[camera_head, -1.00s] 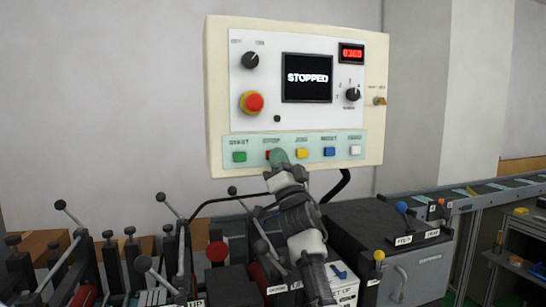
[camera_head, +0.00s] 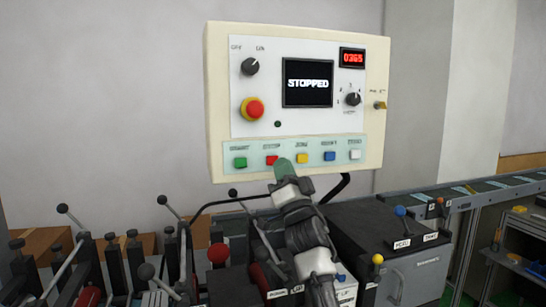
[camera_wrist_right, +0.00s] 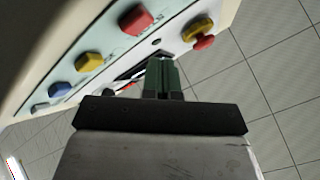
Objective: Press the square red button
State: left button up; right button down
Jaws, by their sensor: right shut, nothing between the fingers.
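The square red button (camera_head: 271,160) is the second from the left in the lower button row of the control panel (camera_head: 216,110). It also shows in the right wrist view (camera_wrist_right: 136,20), left of and above my fingertips. My right gripper (camera_head: 284,165) is shut and empty, its green fingertips just right of and below the red button in the head view. In the right wrist view the shut fingers (camera_wrist_right: 161,75) point up, apart from the button in the picture. The panel screen (camera_head: 307,81) reads STOPPED. My left gripper is not in view.
A green button (camera_head: 240,162) sits left of the red one; yellow (camera_head: 302,158), blue (camera_head: 329,156) and white (camera_head: 355,155) buttons sit to its right. A round red emergency knob (camera_head: 254,109) is above. Levers and machine parts crowd the area below the panel.

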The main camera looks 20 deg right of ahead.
jog(key=s+p, duration=0.1)
jog(key=s, duration=0.2)
jog(key=shift+s+r+p, duration=0.1)
jog(key=shift+s+p, duration=0.1)
jog(key=shift+p, duration=0.15)
dwell(0.4)
